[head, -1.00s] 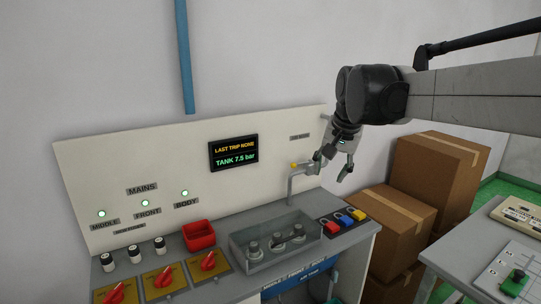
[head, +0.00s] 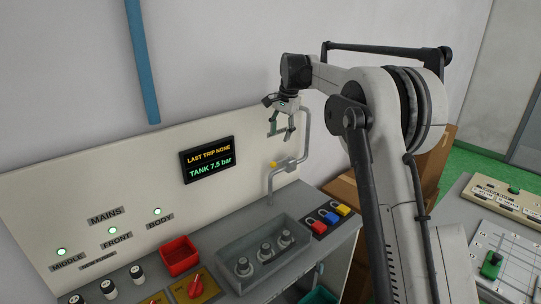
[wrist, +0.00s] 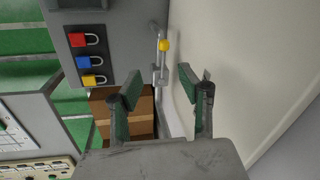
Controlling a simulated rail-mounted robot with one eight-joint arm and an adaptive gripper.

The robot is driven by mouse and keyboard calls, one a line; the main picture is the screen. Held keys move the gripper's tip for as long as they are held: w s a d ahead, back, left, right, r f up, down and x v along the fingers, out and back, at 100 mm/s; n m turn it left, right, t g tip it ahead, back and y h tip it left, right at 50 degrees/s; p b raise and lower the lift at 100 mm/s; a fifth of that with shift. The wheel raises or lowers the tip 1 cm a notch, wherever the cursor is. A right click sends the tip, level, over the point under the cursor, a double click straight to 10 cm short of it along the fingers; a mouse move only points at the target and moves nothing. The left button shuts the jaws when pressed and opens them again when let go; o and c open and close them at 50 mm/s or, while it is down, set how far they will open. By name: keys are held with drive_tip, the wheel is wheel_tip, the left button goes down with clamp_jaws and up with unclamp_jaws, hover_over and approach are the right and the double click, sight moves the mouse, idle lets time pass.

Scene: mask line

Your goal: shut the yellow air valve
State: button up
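The yellow air valve (head: 274,164) sits on a grey pipe (head: 270,185) that rises from the bench's back right and runs up beside the panel. Only its small yellow end shows clearly. In the wrist view the yellow end (wrist: 164,45) appears beyond my fingers, near the gap between them. My gripper (head: 281,131) is open and empty, pointing down above the valve and apart from it. Its two green-padded fingers (wrist: 160,85) stand well apart in the wrist view. How the valve handle is turned is too small to tell.
Red, blue and yellow padlocks (head: 342,209) lie on the bench right of the valve. A grey tray with several knobs (head: 225,248) and a red bin (head: 180,255) are farther left. The panel (head: 120,190) stands close behind the pipe. Cardboard boxes (wrist: 140,105) stand beyond the bench.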

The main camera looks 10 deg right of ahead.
drive_tip(key=w+f, duration=0.1)
drive_tip(key=f, duration=0.3)
drive_tip(key=w+a+f+p, duration=0.1)
drive_tip(key=f, duration=0.4)
drive_tip(key=w+f, duration=0.1)
drive_tip(key=f, duration=0.4)
drive_tip(key=shift+w+a, duration=0.15)
drive_tip(key=shift+a, duration=0.2)
drive_tip(key=shift+c, duration=0.4)
clamp_jaws()
